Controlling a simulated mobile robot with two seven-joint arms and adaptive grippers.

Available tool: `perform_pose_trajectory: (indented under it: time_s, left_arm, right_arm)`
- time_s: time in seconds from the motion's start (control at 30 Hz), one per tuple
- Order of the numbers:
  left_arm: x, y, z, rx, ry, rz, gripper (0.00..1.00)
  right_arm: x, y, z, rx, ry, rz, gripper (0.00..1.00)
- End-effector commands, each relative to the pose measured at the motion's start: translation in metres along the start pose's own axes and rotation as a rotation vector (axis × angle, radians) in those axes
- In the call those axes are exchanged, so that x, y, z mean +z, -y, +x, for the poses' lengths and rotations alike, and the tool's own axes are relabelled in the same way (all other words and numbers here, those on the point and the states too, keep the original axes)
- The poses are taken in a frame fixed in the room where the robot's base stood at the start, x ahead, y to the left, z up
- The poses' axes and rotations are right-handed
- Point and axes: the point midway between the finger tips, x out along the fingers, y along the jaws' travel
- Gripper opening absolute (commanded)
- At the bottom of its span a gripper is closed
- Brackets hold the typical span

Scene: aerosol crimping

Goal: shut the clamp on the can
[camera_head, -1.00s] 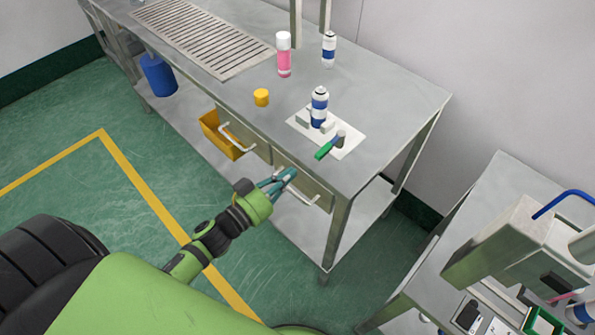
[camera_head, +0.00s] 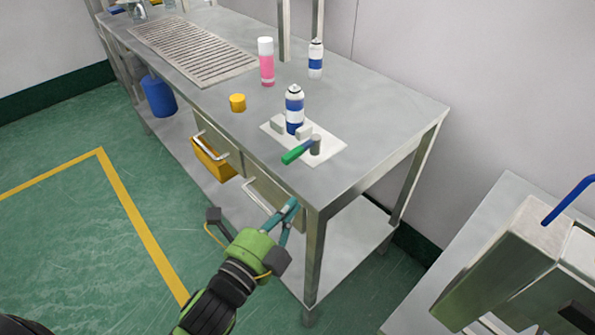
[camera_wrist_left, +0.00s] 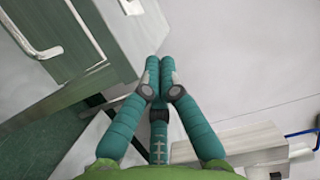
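A blue and white can (camera_head: 294,108) stands upright on a pale plate (camera_head: 331,149) on the steel table, between two grey clamp blocks (camera_head: 304,132). The clamp's green lever handle (camera_head: 297,152) points from a grey post (camera_head: 315,146) toward the table's front edge. Whether the blocks touch the can cannot be told. My left gripper (camera_head: 292,208) is in front of the table, by the right drawer and below the tabletop, apart from the clamp. In the left wrist view its teal fingertips (camera_wrist_left: 159,70) meet with nothing between them. My right gripper is out of view.
A pink bottle (camera_head: 266,62), another can (camera_head: 316,59) and a yellow cap (camera_head: 238,103) stand farther back on the table. Two drawer handles (camera_head: 262,196) stick out in front. A second bench (camera_head: 440,270) with a grey machine stands at the right.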

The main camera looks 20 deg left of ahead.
Motion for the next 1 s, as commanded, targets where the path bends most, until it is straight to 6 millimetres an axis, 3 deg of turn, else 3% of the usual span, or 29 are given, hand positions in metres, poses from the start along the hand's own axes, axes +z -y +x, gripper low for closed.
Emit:
perform_pose_trajectory:
  time_s: [0.23,0.5,0.7,1.0]
  left_arm:
    - [0.0,0.005,0.043,-0.006,0.0,-0.002,0.0]
    - [0.002,0.004,0.098,-0.003,0.0,-0.001,0.0]
    - [0.031,0.002,0.102,0.0,0.0,0.001,0.0]
    - [0.039,0.001,0.103,-0.002,-0.001,-0.002,0.0]
  right_arm:
    - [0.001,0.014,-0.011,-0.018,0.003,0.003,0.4]
    - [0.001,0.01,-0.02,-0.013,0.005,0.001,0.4]
    - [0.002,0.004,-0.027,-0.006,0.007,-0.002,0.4]
    - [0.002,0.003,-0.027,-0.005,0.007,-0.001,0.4]
